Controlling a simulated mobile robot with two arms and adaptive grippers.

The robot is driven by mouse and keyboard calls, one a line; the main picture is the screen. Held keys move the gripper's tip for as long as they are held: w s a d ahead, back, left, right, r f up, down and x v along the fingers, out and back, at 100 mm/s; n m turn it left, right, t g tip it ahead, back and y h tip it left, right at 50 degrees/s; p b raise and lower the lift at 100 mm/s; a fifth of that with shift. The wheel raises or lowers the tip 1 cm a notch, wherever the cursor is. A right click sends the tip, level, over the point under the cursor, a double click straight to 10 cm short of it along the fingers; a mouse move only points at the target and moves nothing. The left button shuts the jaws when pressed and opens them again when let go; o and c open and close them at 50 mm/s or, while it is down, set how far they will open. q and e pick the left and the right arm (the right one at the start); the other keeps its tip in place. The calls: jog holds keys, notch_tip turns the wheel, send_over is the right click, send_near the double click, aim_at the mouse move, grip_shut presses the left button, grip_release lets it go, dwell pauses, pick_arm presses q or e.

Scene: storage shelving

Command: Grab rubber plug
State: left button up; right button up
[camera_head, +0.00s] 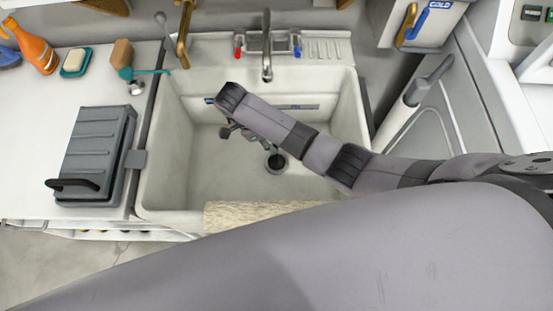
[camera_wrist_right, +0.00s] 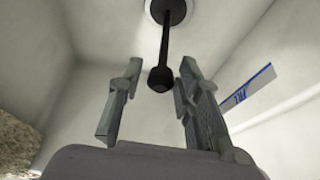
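The rubber plug (camera_head: 276,163) shows as a dark round piece at the drain in the sink floor. In the right wrist view its black stem with a round knob (camera_wrist_right: 161,79) stands out from the drain toward the camera. My right gripper (camera_head: 250,138) is down inside the sink, to the left of the plug in the head view. In the right wrist view the right gripper (camera_wrist_right: 160,68) is open. The knob appears between its two fingers, with gaps on both sides. How far the knob is in depth is hard to tell. My left gripper is not in view.
The white sink (camera_head: 170,150) has walls close around the right gripper. A faucet (camera_head: 267,50) stands at its back edge. A beige rough-textured piece (camera_head: 255,212) lies at the front edge. A grey case (camera_head: 98,150) sits on the left counter.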

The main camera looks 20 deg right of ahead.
jog(key=x, duration=0.5)
jog(key=shift+w+f+b, duration=0.15)
jog(key=shift+b, duration=0.15)
jog(key=shift+a, duration=0.1)
grip_shut()
jog(key=shift+w, duration=0.1)
